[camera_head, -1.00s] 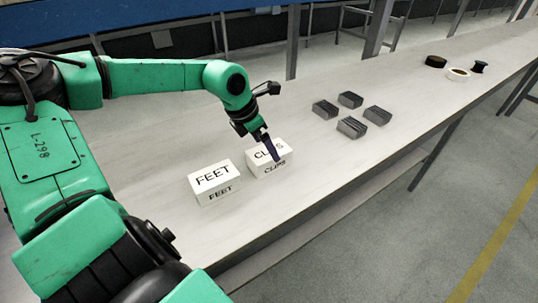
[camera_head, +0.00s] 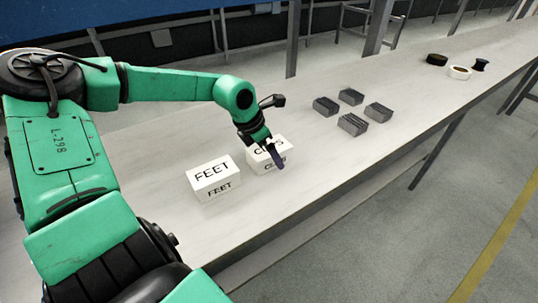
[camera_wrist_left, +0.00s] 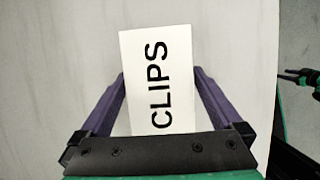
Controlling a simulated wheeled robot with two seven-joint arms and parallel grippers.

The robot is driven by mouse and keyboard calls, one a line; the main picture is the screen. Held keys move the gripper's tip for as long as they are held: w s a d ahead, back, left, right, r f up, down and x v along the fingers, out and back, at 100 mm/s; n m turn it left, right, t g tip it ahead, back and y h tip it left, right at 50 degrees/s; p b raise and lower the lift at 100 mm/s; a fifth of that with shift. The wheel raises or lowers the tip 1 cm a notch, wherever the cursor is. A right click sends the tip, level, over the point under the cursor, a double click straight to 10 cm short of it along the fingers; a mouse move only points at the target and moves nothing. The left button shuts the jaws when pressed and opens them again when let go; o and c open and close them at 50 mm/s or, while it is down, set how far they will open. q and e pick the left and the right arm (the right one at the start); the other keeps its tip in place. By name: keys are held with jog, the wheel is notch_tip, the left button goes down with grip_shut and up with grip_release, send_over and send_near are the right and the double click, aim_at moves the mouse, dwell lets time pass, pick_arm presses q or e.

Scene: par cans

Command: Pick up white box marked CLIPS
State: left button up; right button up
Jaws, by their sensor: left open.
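The white box marked CLIPS (camera_head: 258,162) sits on the table, just right of and behind the FEET box. My left gripper (camera_head: 277,160) is over it, pointing down, and partly covers its lettering. In the left wrist view the CLIPS box (camera_wrist_left: 157,82) lies between the two purple fingers of my left gripper (camera_wrist_left: 158,78). The fingers are open, one on each side of the box, with a narrow gap visible near the tips. The box's lower end is hidden by the gripper's dark palm.
A white box marked FEET (camera_head: 213,180) stands close to the left of the CLIPS box. Several dark grey blocks (camera_head: 352,124) stand farther along the table (camera_head: 310,170). A black roll (camera_head: 436,60), a white roll (camera_head: 459,72) and a black spool (camera_head: 480,65) are at the far end.

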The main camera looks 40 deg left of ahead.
pick_arm(q)
jog(key=shift+f, duration=0.1)
jog(key=c, duration=1.3)
